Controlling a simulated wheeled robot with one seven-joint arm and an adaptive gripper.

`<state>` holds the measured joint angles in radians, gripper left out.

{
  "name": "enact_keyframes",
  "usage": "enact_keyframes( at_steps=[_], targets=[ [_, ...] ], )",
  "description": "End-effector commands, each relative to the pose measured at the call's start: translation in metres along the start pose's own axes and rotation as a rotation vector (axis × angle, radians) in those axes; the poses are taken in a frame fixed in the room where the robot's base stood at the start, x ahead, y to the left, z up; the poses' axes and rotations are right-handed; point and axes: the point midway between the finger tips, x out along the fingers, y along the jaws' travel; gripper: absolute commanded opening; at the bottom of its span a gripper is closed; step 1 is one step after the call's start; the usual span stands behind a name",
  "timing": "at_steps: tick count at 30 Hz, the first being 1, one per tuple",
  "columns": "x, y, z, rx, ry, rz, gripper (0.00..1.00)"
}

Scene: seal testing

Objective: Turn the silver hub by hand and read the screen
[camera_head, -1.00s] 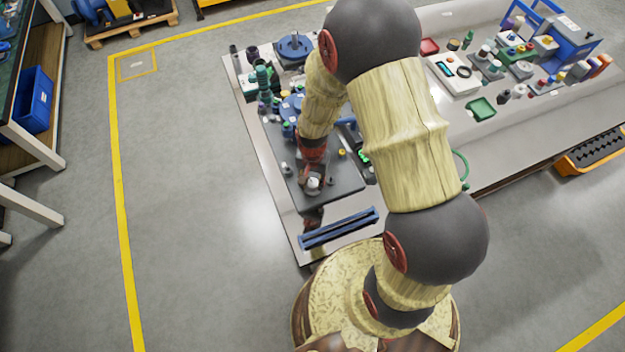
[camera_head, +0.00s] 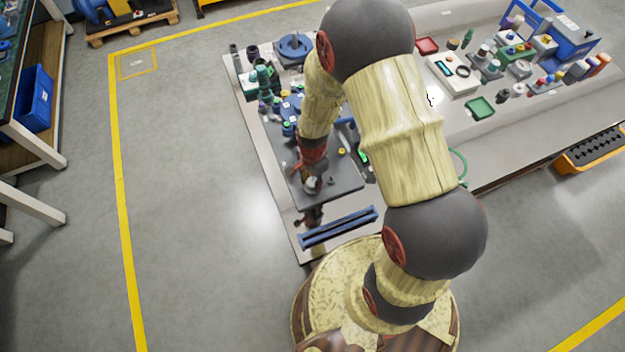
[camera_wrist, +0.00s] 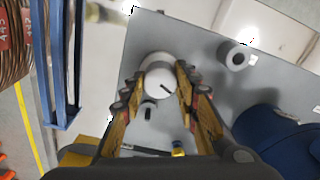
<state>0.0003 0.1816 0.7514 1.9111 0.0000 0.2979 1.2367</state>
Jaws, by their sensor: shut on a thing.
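The silver hub (camera_wrist: 160,78) shows in the wrist view as a pale round part with a dark line on its face, on a grey plate (camera_wrist: 195,55). My gripper (camera_wrist: 162,82) is shut on it, with one finger on each side. In the head view my gripper (camera_head: 311,186) is over the near part of the dark plate (camera_head: 345,184), and the hub is mostly hidden by it. A small dark screen with a green patch (camera_head: 364,157) is partly hidden beside my arm; its reading is too small to tell.
A blue rail (camera_head: 338,228) lies along the table's near edge. In the wrist view, a small grey ring-shaped part (camera_wrist: 236,58) and a large dark blue round part (camera_wrist: 275,138) stand right of the hub. Bottles and instruments crowd the far table; the floor at left is clear.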

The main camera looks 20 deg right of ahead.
Motion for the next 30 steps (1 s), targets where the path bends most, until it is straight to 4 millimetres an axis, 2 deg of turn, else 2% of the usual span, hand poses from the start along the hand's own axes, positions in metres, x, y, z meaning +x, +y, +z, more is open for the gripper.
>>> enact_keyframes(
  at_steps=[11, 12, 21, 30],
  targets=[
    [0.0000, -0.0004, 0.0001, 0.003, 0.000, -0.001, 0.05],
    [0.0000, -0.0004, 0.0001, 0.003, 0.000, -0.001, 0.32],
    [0.0000, -0.0002, 0.0000, 0.002, 0.000, 0.000, 0.49],
    [-0.0011, -0.0004, -0.0001, 0.002, 0.000, -0.001, 0.49]
  ],
)
